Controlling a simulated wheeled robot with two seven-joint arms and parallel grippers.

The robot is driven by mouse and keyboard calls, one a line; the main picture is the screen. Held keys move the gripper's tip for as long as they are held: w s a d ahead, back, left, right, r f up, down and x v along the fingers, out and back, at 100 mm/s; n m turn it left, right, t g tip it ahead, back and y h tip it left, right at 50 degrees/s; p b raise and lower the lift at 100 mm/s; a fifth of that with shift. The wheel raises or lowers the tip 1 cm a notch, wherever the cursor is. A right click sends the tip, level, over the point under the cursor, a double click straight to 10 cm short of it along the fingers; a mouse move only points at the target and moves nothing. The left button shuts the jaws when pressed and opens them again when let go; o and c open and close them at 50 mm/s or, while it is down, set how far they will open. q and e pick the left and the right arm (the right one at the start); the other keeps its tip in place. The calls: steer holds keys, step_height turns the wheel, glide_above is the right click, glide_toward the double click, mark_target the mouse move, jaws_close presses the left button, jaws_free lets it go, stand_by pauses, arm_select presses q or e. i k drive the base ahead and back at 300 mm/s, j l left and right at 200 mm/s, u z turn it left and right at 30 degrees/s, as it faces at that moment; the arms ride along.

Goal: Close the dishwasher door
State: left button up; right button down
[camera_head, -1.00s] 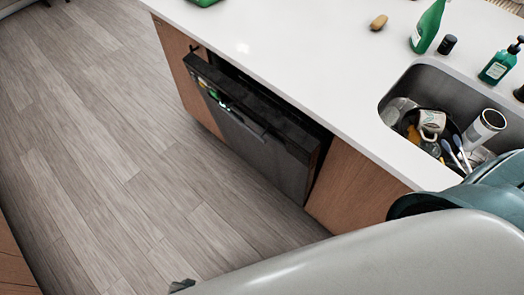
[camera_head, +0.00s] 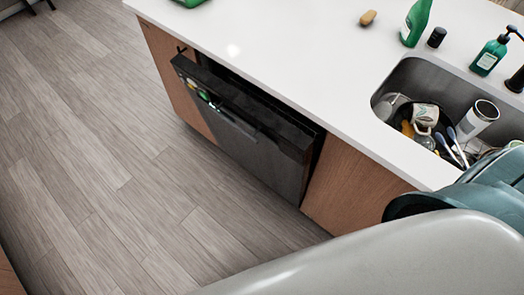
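The dishwasher door (camera_head: 245,135) is a dark grey panel with a black top edge and a bar handle, set under the white counter in the wooden island. It stands slightly ajar, its top leaning out from the cabinet front, with a dark gap behind the top edge. A large pale grey and teal part of my own arm fills the lower right of the view. Neither of my grippers is in view, and nothing of mine visibly touches the door.
The white counter (camera_head: 290,65) overhangs the door. A sink (camera_head: 381,92) with dishes is at the right. A green bottle (camera_head: 416,22), a soap dispenser (camera_head: 489,55), a dark cap-like object (camera_head: 437,37) and a brown sponge (camera_head: 368,17) stand behind it.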

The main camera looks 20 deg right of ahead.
mark_target(272, 148)
steer(key=z, duration=0.35)
steer(key=j+z, duration=0.15)
steer(key=z, duration=0.25)
steer(key=i+j+z, duration=0.1)
steer(key=z, duration=0.25)
steer(key=j+z, duration=0.35)
steer(key=j, duration=0.25)
steer(key=j+z, duration=0.3)
steer(key=j, duration=0.3)
steer(key=k+j+z, duration=0.1)
steer(key=j+z, duration=0.25)
steer(key=j, duration=0.2)
steer(key=k+j, duration=0.1)
steer(key=j, duration=0.7)
steer(key=k+j, duration=0.15)
steer(key=j, duration=0.25)
steer(key=k+j, duration=0.1)
steer(key=j, duration=0.25)
steer(key=i+j+z, duration=0.05)
